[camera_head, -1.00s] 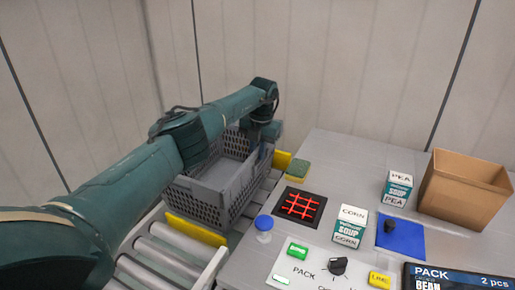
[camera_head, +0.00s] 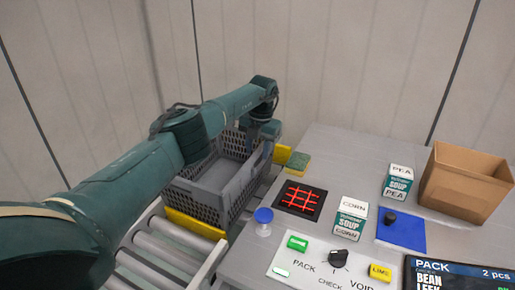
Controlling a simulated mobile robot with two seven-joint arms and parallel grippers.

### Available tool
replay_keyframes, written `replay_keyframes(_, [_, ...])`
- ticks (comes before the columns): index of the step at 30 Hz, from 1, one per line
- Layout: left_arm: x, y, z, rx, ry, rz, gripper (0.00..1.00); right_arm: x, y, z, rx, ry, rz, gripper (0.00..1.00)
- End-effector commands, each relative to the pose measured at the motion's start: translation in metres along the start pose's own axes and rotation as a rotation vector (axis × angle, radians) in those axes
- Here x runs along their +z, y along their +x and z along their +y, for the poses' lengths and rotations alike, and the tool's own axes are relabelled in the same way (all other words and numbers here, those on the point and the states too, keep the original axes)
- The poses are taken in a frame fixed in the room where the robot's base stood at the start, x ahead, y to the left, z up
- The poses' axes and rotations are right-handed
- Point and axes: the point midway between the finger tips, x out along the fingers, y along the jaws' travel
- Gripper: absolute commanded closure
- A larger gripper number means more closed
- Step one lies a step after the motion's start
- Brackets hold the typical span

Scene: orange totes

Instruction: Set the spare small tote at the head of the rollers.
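A grey slatted small tote (camera_head: 197,205) sits upright and empty at the rollers (camera_head: 160,250), left of the grey worktop. A yellow bar (camera_head: 195,223) is at its near end and more yellow shows past its far right side. My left arm reaches over the tote from the left. My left gripper (camera_head: 263,148) points down at the tote's far right rim. Its fingertips are too small and partly hidden by the tote wall, so whether they grip the rim cannot be told. My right gripper is not in view.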

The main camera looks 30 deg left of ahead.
Motion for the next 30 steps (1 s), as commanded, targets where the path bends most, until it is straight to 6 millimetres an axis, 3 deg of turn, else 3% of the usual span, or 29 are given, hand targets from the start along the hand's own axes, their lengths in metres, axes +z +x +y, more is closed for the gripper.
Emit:
replay_keyframes(7, [-0.001, 0.002, -0.001, -0.004, -0.001, 0.004, 0.59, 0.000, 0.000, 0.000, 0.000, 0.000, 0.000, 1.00])
replay_keyframes(11, [0.000, -0.009, 0.000, -0.003, -0.001, 0.001, 0.59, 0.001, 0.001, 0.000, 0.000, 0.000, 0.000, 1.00])
replay_keyframes(24, [0.001, -0.100, -0.001, -0.002, 0.000, -0.003, 0.59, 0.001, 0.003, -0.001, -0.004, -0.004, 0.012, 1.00])
replay_keyframes(30, [0.000, -0.126, 0.000, 0.000, -0.001, 0.000, 0.59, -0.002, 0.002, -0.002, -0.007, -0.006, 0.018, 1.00])
